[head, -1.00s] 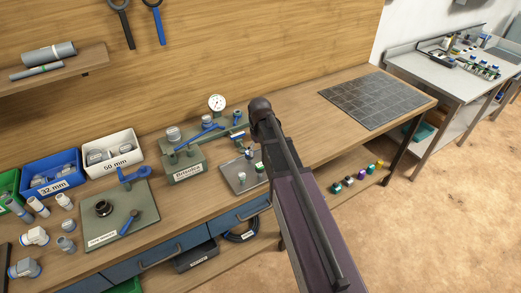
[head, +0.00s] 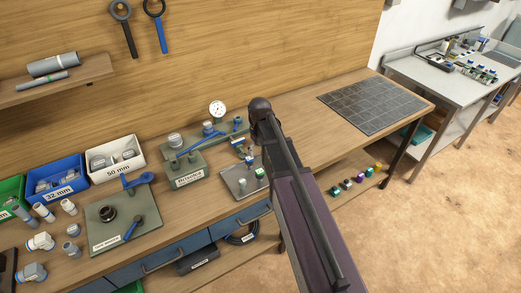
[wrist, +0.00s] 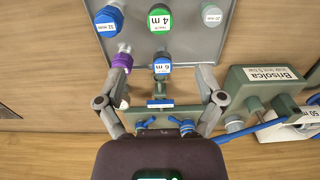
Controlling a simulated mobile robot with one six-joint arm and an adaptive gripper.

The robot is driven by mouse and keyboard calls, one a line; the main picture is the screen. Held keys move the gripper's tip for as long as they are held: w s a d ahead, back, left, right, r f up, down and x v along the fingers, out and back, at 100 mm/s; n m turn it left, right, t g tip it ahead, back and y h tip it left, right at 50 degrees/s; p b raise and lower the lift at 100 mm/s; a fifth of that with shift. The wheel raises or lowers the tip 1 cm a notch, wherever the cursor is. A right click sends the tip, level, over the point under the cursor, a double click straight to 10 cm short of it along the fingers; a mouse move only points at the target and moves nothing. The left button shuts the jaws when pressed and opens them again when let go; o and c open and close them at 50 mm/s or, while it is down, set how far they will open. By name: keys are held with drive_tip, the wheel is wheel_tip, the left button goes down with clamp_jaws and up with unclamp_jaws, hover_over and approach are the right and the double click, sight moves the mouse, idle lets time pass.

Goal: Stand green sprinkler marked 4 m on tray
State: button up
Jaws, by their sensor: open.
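The green-topped sprinkler marked 4 m (wrist: 158,20) stands upright on the grey tray (wrist: 206,50), between a blue-topped piece (wrist: 109,20) and a grey-topped piece (wrist: 211,16). In the head view a green top (head: 260,172) shows on the tray (head: 232,178), partly beside my arm. My gripper (wrist: 163,75) is open in the wrist view. A blue piece marked 6 m (wrist: 162,66) lies between its fingers in the picture; whether they touch it, I cannot tell. A purple piece (wrist: 122,61) shows at the left fingertip. In the head view my arm hides the gripper.
Bins (head: 110,158) and fittings fill the left bench. A dark tiled mat (head: 372,105) lies at right. Several coloured caps (head: 347,184) sit on the lower shelf.

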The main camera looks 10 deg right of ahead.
drive_tip(key=s+m, duration=0.3)
drive_tip(key=s, duration=1.3)
drive_tip(key=shift+d+m, duration=0.2)
drive_tip(key=shift+m, duration=0.1)
